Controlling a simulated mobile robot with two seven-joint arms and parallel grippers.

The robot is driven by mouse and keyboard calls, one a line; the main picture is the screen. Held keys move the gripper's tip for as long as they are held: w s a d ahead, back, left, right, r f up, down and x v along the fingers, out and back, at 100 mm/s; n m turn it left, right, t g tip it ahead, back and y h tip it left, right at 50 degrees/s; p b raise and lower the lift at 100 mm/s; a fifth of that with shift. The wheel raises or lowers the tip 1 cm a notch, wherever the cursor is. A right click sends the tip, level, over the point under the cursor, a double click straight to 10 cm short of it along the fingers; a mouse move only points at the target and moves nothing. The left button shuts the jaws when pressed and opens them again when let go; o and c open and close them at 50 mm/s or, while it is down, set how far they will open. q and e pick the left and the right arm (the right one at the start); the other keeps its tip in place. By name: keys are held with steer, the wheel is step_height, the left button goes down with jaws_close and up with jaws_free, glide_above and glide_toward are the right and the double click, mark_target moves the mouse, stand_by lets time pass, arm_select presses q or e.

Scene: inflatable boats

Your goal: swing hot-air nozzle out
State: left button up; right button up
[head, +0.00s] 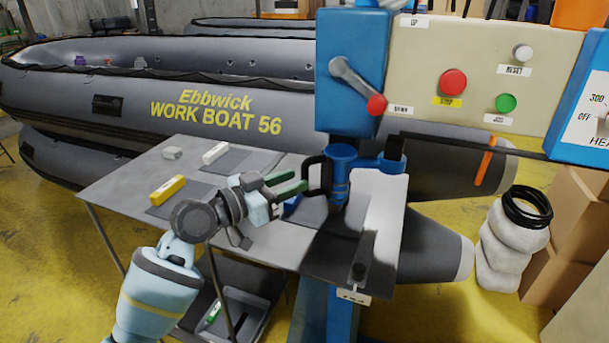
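The hot-air nozzle unit (341,178) is a blue upright cylinder with a black loop handle (317,174) on its left side. It sits in front of the blue machine column, over the grey table and beside a blue bracket (392,160). My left gripper (302,179) comes in from the left, with its green fingers pointing at the handle. A gap shows between the fingers, and their tips are at the handle's left edge. I cannot tell whether they touch it. My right gripper is not in view.
A control panel (480,60) with red and green buttons and a red-knobbed lever (376,104) stand above the nozzle. A yellow block (167,190) and white blocks lie on the table (120,190). A grey boat (60,85) is behind. White rolls (515,240) stand at the right.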

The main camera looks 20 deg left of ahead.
mark_target(305, 177)
arm_select(q)
steer(key=shift+x, duration=1.95)
jaws_close()
